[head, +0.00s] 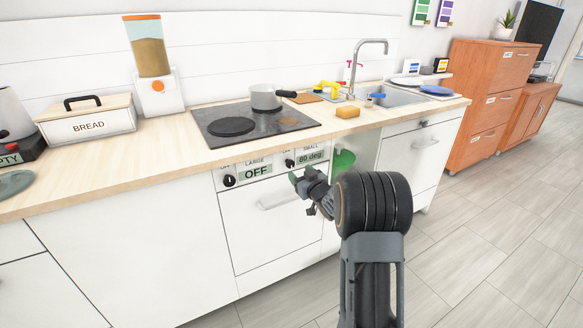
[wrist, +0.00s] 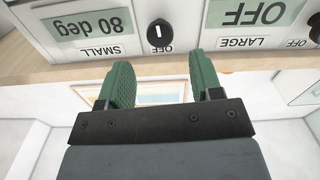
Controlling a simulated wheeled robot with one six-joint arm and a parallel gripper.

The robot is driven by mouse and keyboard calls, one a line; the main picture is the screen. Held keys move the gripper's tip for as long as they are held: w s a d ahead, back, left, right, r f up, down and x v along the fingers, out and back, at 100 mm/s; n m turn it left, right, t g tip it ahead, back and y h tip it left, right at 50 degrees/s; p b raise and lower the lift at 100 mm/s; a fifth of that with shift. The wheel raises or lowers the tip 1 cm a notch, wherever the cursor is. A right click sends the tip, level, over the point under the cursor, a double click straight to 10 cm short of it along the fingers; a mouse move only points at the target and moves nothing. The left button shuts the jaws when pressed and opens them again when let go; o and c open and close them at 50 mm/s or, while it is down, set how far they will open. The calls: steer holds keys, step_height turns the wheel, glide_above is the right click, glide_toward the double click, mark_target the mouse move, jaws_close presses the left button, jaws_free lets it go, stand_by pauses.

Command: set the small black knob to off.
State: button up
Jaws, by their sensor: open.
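The small black knob (head: 289,163) is on the white oven panel beneath the cooktop, beside the SMALL label and a green display (head: 309,157) reading 80 deg. In the wrist view, which is upside down, the knob (wrist: 160,34) has a white mark, and an OFF label sits by it. The display (wrist: 92,25) clearly reads 80 deg there. My gripper (head: 298,182) is open, with green fingers, just in front of and below the knob. In the wrist view, my gripper (wrist: 160,72) has its fingers spread either side of the knob's line, apart from it, with nothing between them.
A second black knob (head: 229,180) sits left, by a LARGE display (head: 256,171) reading OFF. The oven handle (head: 284,199) is just below my gripper. A pot (head: 265,97) stands on the black cooktop (head: 250,127). A green thing (head: 344,160) is right of the panel. Floor is clear at right.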

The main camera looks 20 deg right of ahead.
mark_target(291, 165)
steer(key=shift+w+a, duration=0.25)
steer(key=shift+w, duration=1.55)
steer(key=shift+w+a, duration=0.2)
steer(key=shift+w, duration=1.55)
steer(key=shift+b, duration=0.35)
steer(key=c, duration=0.9)
